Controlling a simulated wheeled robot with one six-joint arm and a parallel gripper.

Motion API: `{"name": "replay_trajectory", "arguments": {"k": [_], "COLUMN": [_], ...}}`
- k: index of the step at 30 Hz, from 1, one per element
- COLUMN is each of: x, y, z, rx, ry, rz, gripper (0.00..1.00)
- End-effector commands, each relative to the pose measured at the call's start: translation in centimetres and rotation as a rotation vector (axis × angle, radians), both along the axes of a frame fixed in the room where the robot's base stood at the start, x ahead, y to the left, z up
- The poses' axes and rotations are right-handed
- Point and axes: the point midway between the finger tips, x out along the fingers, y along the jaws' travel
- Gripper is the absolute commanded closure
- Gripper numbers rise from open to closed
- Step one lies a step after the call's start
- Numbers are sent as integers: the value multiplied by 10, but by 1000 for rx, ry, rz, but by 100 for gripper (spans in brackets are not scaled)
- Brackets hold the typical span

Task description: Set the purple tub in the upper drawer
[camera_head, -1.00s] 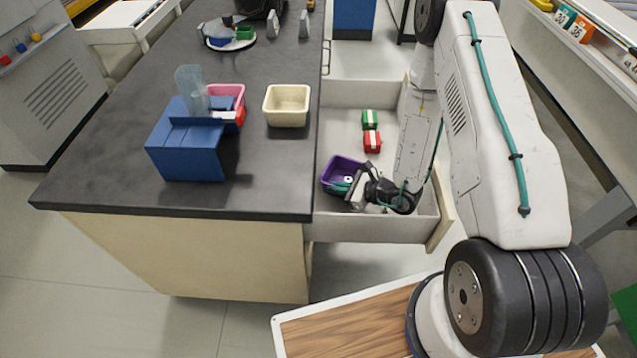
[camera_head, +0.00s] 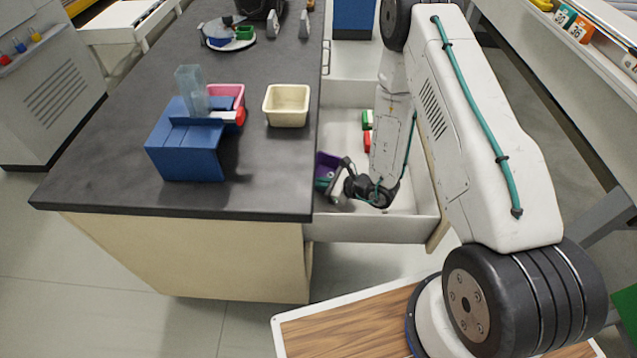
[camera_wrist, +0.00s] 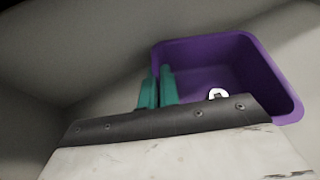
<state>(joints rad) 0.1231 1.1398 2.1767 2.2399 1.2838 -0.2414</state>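The purple tub (camera_head: 326,166) is inside the open drawer (camera_head: 375,228), near the drawer's left side. The counter edge hides part of it. It also shows in the wrist view (camera_wrist: 275,75) with a small white ring-like piece inside. My gripper (camera_head: 330,188) reaches down into the drawer beside the tub. In the wrist view the green fingers (camera_wrist: 159,88) are close together at the tub's left wall, one on each side of it. I cannot tell whether the tub touches the drawer floor.
A green box (camera_head: 367,119) and a red box (camera_head: 368,142) lie farther back in the drawer, partly behind my arm. On the dark counter (camera_head: 110,170) stand a cream bin (camera_head: 286,106) and a blue holder (camera_head: 185,150). The drawer's near right floor is clear.

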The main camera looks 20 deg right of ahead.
Motion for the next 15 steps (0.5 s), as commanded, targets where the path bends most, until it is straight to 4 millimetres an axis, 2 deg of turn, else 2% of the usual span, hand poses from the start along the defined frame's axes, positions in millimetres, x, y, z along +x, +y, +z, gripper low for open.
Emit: {"name": "replay_trajectory", "arguments": {"k": [7, 9, 15], "x": [0, 0, 0], "y": [0, 0, 0], "z": [-3, -2, -2], "rx": [0, 0, 0], "ry": [0, 0, 0], "rz": [0, 0, 0], "gripper": [100, 77, 75]}}
